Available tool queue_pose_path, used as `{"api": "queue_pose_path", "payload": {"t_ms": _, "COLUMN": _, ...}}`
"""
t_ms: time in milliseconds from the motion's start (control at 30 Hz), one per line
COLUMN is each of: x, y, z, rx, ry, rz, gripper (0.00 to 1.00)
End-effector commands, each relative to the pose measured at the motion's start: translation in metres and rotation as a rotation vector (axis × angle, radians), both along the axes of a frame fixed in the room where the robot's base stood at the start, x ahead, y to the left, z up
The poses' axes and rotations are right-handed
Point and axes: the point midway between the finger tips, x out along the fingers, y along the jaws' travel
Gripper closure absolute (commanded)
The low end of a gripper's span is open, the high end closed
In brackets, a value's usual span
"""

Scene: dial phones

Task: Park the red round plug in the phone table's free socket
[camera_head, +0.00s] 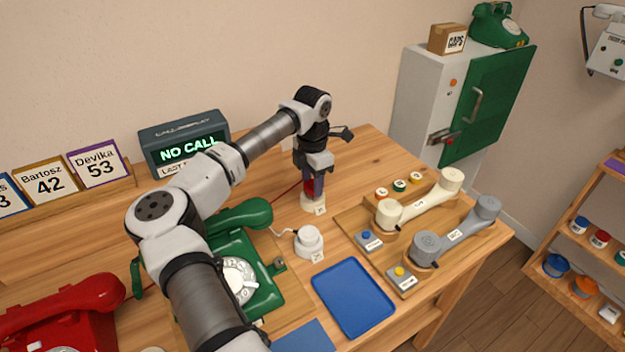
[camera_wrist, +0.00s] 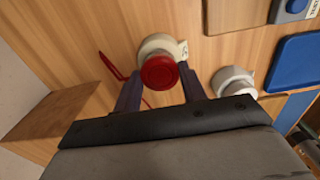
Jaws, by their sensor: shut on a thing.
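The red round plug (camera_wrist: 160,72) is between the two fingers of my gripper (camera_head: 315,190), which is shut on it. In the head view a little red of the plug (camera_head: 309,187) shows beside the fingers. Directly below is a white round socket (camera_head: 313,205) with a small label. In the wrist view the plug overlaps this socket (camera_wrist: 158,43); I cannot tell whether it is seated or just above. A second white round socket piece (camera_head: 309,242) stands nearer, with a pale cord running to the green phone. A red cord trails left from the plug.
The green dial phone (camera_head: 240,275) is under and beside my arm; the red phone (camera_head: 65,315) is at lower left. A blue tray (camera_head: 352,291) lies in front. A wooden board (camera_head: 375,220) with two handsets is right. A lit display (camera_head: 185,145) stands behind.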

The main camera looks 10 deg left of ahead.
Motion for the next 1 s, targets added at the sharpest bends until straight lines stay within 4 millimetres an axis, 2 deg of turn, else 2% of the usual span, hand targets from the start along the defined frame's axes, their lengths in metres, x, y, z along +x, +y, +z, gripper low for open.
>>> {"api": "queue_pose_path", "payload": {"t_ms": 467, "x": 0.000, "y": 0.000, "z": -0.001, "rx": 0.000, "ry": 0.000, "rz": 0.000, "gripper": 0.77}}
{"api": "queue_pose_path", "payload": {"t_ms": 1000, "x": 0.000, "y": 0.000, "z": -0.014, "rx": 0.000, "ry": 0.000, "rz": 0.000, "gripper": 0.77}}
